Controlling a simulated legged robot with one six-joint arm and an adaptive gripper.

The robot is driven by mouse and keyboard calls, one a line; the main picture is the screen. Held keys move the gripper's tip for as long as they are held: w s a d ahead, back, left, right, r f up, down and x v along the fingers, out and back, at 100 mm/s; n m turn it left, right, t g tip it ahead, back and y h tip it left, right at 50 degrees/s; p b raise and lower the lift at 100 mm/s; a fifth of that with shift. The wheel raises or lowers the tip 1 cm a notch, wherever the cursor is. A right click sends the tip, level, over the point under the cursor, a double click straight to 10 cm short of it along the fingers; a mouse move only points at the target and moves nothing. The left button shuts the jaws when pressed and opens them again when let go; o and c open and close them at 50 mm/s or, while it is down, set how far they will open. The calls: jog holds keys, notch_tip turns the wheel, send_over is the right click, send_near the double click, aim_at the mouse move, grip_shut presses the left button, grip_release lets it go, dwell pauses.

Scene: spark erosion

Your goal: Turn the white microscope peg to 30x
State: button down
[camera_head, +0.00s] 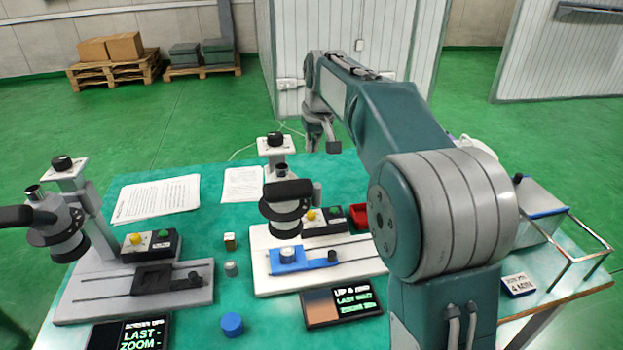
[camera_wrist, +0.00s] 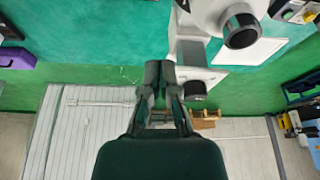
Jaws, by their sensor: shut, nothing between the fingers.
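The white microscope (camera_head: 262,258) stands mid-table, with a white base, a black-ringed head (camera_head: 286,205) and a black knob (camera_head: 275,139) on its white column top. A small black peg (camera_head: 332,257) stands on its blue stage plate (camera_head: 290,262). I cannot tell which part is the zoom peg, and no 30x mark is legible. My gripper (camera_head: 322,135) is in the air behind and right of the column top. In the wrist view my gripper (camera_wrist: 160,72) has its fingers together and empty, left of a black knob (camera_wrist: 194,90) on a white part.
A grey microscope (camera_head: 130,290) stands at the left. A dark display (camera_head: 341,306) with green zoom text lies before the white one. A blue round piece (camera_head: 232,324), small blocks, papers (camera_head: 157,199) and a red bin (camera_head: 358,216) are on the table. A metal frame stands right.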

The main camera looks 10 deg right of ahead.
notch_tip(320, 180, down, 10)
jog(key=shift+w+d, duration=0.15)
dwell(0.8)
jog(key=shift+s+d+r, duration=0.1)
jog(key=shift+s, duration=0.75)
jog(key=shift+w, duration=0.2)
